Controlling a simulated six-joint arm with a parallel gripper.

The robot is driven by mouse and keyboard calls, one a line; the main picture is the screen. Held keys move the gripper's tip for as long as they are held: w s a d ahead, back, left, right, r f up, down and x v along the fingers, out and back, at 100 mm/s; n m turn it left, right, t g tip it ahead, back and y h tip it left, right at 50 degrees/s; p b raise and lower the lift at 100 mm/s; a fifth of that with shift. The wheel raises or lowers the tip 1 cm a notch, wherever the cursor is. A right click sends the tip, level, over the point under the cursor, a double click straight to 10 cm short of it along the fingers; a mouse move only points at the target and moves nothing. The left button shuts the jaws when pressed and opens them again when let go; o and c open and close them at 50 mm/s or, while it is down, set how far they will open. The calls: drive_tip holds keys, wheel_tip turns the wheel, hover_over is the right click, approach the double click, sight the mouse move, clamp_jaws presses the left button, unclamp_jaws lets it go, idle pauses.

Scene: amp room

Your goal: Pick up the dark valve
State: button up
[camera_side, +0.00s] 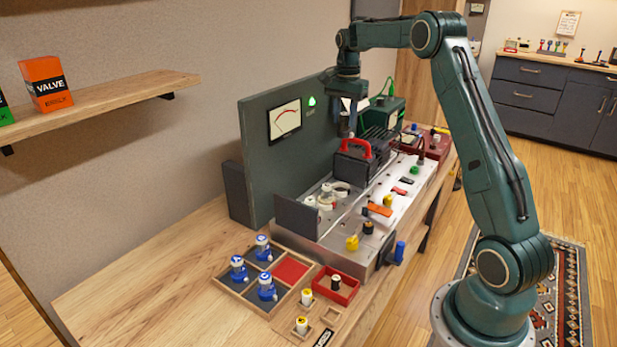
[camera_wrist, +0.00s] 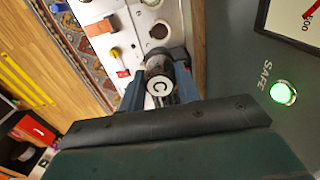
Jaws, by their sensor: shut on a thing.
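The dark valve (camera_wrist: 158,72) is between my gripper's two fingers (camera_wrist: 160,92) in the wrist view. It is a dark cylinder, and its pale end with a black letter C faces the camera. My gripper is shut on it. In the side view my gripper (camera_side: 347,128) points down over the back part of the amp chassis (camera_side: 345,240), close to the grey upright panel. The held valve cannot be made out clearly there. Whether its lower end touches anything is hidden.
The grey panel (camera_side: 255,140) with a meter and green lamp stands beside my gripper. A black unit with a red handle (camera_side: 354,148) is just in front. A divided wooden tray (camera_side: 240,292) holds blue-and-white valves. A small red tray (camera_side: 348,292) holds a dark-topped piece.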

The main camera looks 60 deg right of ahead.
drive_tip(key=shift+r, duration=0.6)
drive_tip(key=shift+a, duration=0.1)
